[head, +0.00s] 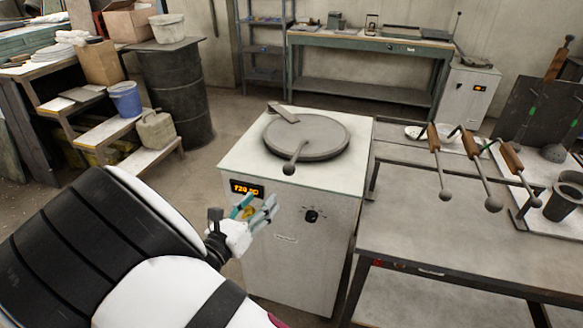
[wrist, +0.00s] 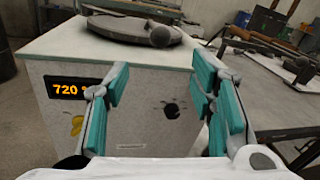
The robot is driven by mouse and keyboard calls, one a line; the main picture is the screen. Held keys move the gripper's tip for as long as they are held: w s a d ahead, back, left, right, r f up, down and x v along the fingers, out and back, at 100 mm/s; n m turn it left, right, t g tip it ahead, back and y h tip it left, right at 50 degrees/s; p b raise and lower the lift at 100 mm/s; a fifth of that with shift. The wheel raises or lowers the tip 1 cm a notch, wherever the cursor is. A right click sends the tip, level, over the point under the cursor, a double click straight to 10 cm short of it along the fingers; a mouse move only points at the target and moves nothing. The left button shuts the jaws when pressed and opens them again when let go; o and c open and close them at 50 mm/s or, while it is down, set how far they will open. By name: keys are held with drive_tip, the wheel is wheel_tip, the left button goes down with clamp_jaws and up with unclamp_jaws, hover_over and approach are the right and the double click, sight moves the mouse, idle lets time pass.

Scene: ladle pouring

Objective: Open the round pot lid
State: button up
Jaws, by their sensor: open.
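The round pot lid (head: 320,136) is a flat grey disc lying on top of a white furnace cabinet (head: 236,156). A handle with a ball end (head: 289,168) sticks out from the lid toward me. In the wrist view the lid (wrist: 120,27) and its ball end (wrist: 161,36) show near the top. The lid looks seated flat; what is under it is hidden. My gripper (head: 258,212) is in front of the cabinet, below its top edge and lower than the ball end, apart from it. In the wrist view my gripper (wrist: 160,100) has its teal-padded fingers spread and nothing between them.
The cabinet front has a lit orange display (head: 247,189) and a dark knob (head: 311,216). A metal table (head: 430,230) stands close on the right, with several ladles (head: 470,165) above it. Steps with a blue bucket (head: 125,98) and a black drum (head: 178,95) stand at left.

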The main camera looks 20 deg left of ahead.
sight(285, 173)
drive_tip(key=w+d, duration=0.1)
drive_tip(key=w, duration=0.8)
drive_tip(key=w+d, duration=0.1)
drive_tip(key=w, duration=0.3)
drive_tip(key=shift+w+d, duration=0.25)
drive_tip(key=shift+d, duration=0.1)
drive_tip(key=shift+c, duration=0.2)
clamp_jaws()
